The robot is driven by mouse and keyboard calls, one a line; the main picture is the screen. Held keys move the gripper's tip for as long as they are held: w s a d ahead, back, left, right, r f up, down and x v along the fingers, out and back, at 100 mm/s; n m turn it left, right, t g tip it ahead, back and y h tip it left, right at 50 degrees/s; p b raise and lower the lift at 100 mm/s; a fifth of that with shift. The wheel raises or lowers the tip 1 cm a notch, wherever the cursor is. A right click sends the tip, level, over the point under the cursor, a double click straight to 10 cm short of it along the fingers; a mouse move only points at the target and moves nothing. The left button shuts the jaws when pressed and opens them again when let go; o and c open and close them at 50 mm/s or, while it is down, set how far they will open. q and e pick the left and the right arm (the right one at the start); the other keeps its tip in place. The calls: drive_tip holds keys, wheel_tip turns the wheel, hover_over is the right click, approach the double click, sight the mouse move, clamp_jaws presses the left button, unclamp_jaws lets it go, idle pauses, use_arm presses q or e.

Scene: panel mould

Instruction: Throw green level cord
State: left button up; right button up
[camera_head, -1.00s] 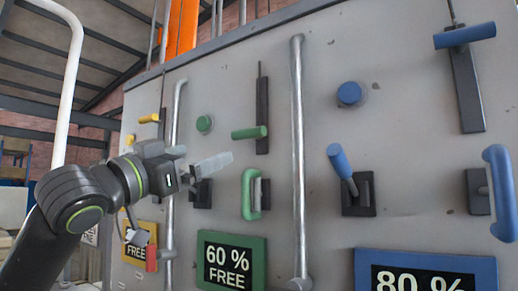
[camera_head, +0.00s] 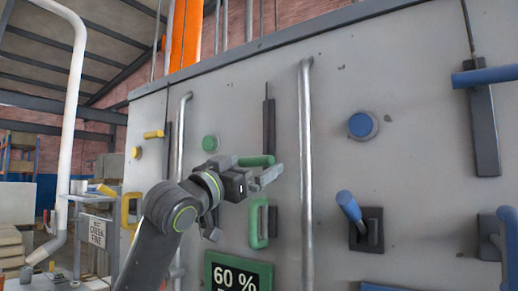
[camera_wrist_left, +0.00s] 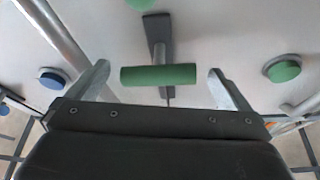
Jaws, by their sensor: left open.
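The green cord handle (camera_head: 256,161) is a horizontal green bar on a dark vertical slot plate (camera_head: 269,125) on the grey panel. My left gripper (camera_head: 268,178) is at the panel in the head view, just below and in front of the green bar. In the left wrist view the green bar (camera_wrist_left: 158,75) lies between the two open fingers of my left gripper (camera_wrist_left: 158,88), with a gap at each end. Whether the bar is level with the fingertips in depth is hard to tell. My right gripper is in neither view.
A green round button (camera_head: 210,143) and a green loop handle (camera_head: 258,224) are close by. A vertical metal pipe (camera_head: 306,170) stands just right of the gripper. A blue lever (camera_head: 349,206) and blue button (camera_head: 362,125) are farther right. A 60 % sign (camera_head: 238,274) is below.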

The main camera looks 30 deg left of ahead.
sight(252, 165)
use_arm(q)
drive_tip(key=shift+p+x, duration=0.75)
drive_tip(key=shift+x, duration=1.1)
drive_tip(key=shift+c, duration=0.3)
